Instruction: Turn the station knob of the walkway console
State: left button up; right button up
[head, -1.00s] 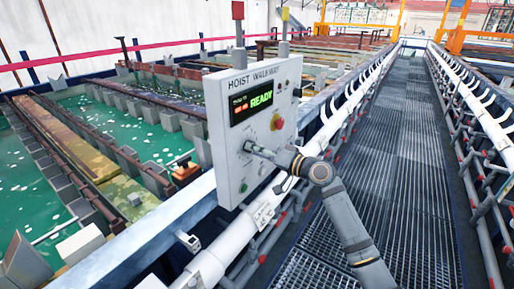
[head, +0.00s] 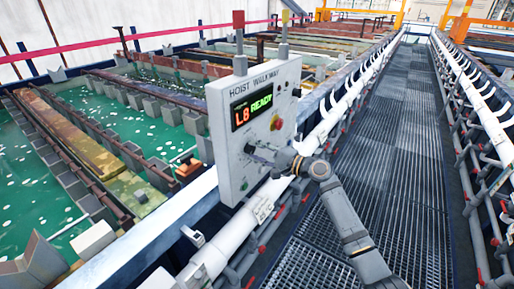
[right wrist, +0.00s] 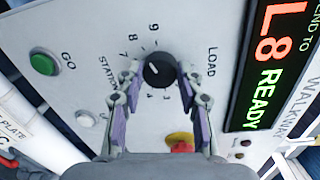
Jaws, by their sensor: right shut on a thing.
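The walkway console (head: 232,150) is a light grey box labelled "HOIST WALKWAY", upright at the left rail. Its display (head: 252,107) reads "L8 READY"; it also shows in the right wrist view (right wrist: 272,65). The black station knob (right wrist: 158,72) sits on a numbered dial, with a white pointer mark on its face. My right gripper (right wrist: 160,82) is shut on the knob, one finger on each side. In the head view my right gripper (head: 258,152) meets the panel's lower middle, hiding the knob. My left gripper is not in view.
A green GO button (right wrist: 43,64), a white button (right wrist: 86,118) and a red-and-yellow stop button (right wrist: 180,142) sit near the knob. Green tanks (head: 100,130) lie left of the console. The grated walkway (head: 370,150) runs clear to the right.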

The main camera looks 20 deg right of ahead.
jog(key=shift+r+m+y+p, duration=0.1)
jog(key=shift+m+y+p, duration=0.2)
jog(key=shift+m+p, duration=1.4)
jog(key=shift+m+b, duration=0.55)
jog(key=shift+m, duration=0.05)
jog(key=o, duration=1.2)
jog(key=shift+w+d, duration=0.1)
jog(key=shift+d, duration=0.1)
jog(key=v, duration=1.1)
jog(key=shift+s+d, duration=0.2)
jog(key=shift+s, duration=0.15)
jog(key=shift+d, duration=0.1)
